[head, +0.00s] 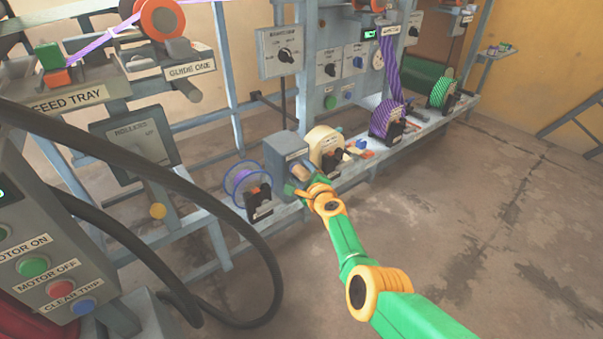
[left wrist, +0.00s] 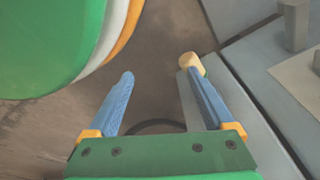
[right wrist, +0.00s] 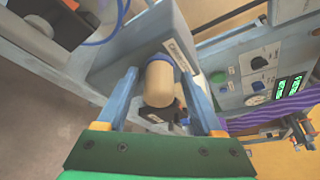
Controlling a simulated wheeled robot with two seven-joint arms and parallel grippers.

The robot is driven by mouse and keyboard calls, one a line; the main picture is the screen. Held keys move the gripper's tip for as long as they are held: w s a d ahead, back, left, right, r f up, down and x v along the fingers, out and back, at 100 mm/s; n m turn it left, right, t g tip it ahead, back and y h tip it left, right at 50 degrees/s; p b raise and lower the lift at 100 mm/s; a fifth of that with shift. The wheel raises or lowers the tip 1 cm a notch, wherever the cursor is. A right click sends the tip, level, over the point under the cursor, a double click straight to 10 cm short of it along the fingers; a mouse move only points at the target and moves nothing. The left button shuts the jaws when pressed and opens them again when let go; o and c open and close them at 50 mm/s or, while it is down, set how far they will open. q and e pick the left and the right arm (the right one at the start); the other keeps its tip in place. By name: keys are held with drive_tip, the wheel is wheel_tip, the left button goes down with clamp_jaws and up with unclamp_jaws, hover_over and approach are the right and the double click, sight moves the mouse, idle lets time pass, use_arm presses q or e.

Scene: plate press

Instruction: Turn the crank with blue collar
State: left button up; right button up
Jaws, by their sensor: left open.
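In the right wrist view a tan crank grip (right wrist: 160,82) with a blue collar (right wrist: 183,61) sticks out from a grey box (right wrist: 135,45). My right gripper (right wrist: 160,75) is open, with one finger on each side of the grip and small gaps that look clear. In the head view the grey box (head: 284,148) stands on the low shelf, and my right gripper (head: 300,188) is at its front, covering part of the grip. My left gripper (left wrist: 158,82) is open and empty in its wrist view. It is not made out in the head view.
A spool with a blue rim (head: 238,190) stands left of the box, and a cream spool (head: 322,143) right of it. Thick black hoses (head: 150,168) cross the left side. A pale knob (left wrist: 190,65) is near my left gripper's right fingertip.

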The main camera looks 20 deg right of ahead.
use_arm(q)
drive_tip(key=shift+r, duration=0.1)
use_arm(e)
drive_tip(key=shift+s+r+p, duration=0.15)
drive_tip(key=shift+p, duration=0.25)
drive_tip(key=p+v, duration=0.6)
drive_tip(key=shift+r, duration=0.15)
drive_tip(key=shift+s, duration=0.4)
use_arm(q)
drive_tip(key=s+a+r, duration=0.1)
drive_tip(key=s+a, duration=0.4)
drive_tip(key=s, duration=0.1)
drive_tip(key=shift+s+y, duration=0.15)
drive_tip(key=shift+y, duration=0.25)
drive_tip(key=shift+a+r, duration=0.1)
